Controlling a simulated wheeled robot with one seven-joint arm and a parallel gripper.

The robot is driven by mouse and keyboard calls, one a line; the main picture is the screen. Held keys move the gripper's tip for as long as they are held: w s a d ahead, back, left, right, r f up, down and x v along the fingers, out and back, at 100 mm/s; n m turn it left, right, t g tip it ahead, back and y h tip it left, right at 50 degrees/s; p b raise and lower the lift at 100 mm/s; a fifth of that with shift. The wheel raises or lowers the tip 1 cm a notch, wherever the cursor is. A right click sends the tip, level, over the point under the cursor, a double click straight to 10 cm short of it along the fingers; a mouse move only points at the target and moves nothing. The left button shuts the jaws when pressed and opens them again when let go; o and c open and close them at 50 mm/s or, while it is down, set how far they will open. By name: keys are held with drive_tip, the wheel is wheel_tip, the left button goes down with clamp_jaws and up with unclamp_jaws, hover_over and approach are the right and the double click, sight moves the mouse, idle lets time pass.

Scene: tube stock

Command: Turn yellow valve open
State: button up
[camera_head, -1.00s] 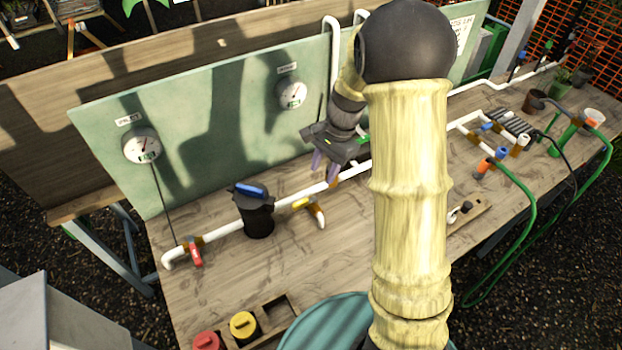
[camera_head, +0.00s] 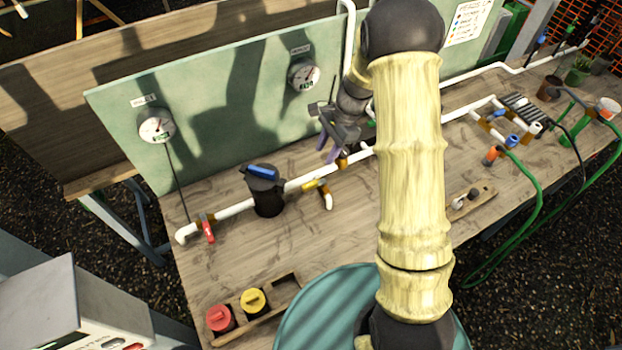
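The yellow valve (camera_head: 314,184) is a small yellow handle on the white pipe (camera_head: 235,209), just right of the black filter canister (camera_head: 267,196). A short white elbow (camera_head: 328,201) hangs from the pipe beside it. My gripper (camera_head: 327,152) is above and a little right of the yellow valve, with its purple fingers pointing down. The fingers look apart with nothing between them, and they do not seem to touch the valve. My arm hides part of the pipe to the right.
A red valve (camera_head: 208,231) is at the pipe's left end. Two gauges (camera_head: 157,127) are on the green backboard (camera_head: 215,115). A wooden holder (camera_head: 287,291) with red and yellow caps is at the front. The bench (camera_head: 240,258) is clear between pipe and holder.

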sight(310, 184)
drive_tip(key=p+x, duration=0.3)
drive_tip(key=x, duration=0.9)
drive_tip(key=shift+w+f, duration=0.1)
drive_tip(key=shift+f, duration=0.3)
drive_tip(key=shift+c, duration=0.2)
clamp_jaws()
